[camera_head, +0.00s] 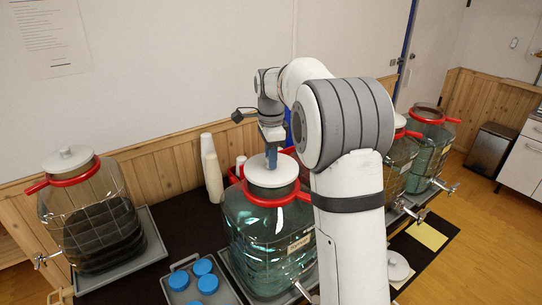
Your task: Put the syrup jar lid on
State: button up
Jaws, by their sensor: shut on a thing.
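My gripper (271,157) points down and is shut on the knob of a white round lid (270,172). The lid is at the mouth of the middle glass jar (268,240), which has a red collar and teal tint. I cannot tell whether the lid is seated or just above the rim. The jar's label is too small to read, so I cannot tell by name which jar is the syrup jar. Another white lid (397,268) lies loose at the right, partly hidden by my arm. The far-right jar (430,140) shows an open mouth.
A lidded jar with dark contents (90,220) stands on a grey tray at left. Another jar (400,165) is partly behind my arm. Stacked cups (212,175) stand behind the middle jar. A grey tray with blue caps (204,267) is at front. Taps stick out from the jars.

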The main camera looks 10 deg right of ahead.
jog(key=shift+f+b, duration=0.6)
jog(key=shift+f, duration=0.35)
dwell(0.5)
jog(key=o, duration=1)
jog(key=shift+r+b, duration=0.5)
jog(key=shift+r, duration=3.4)
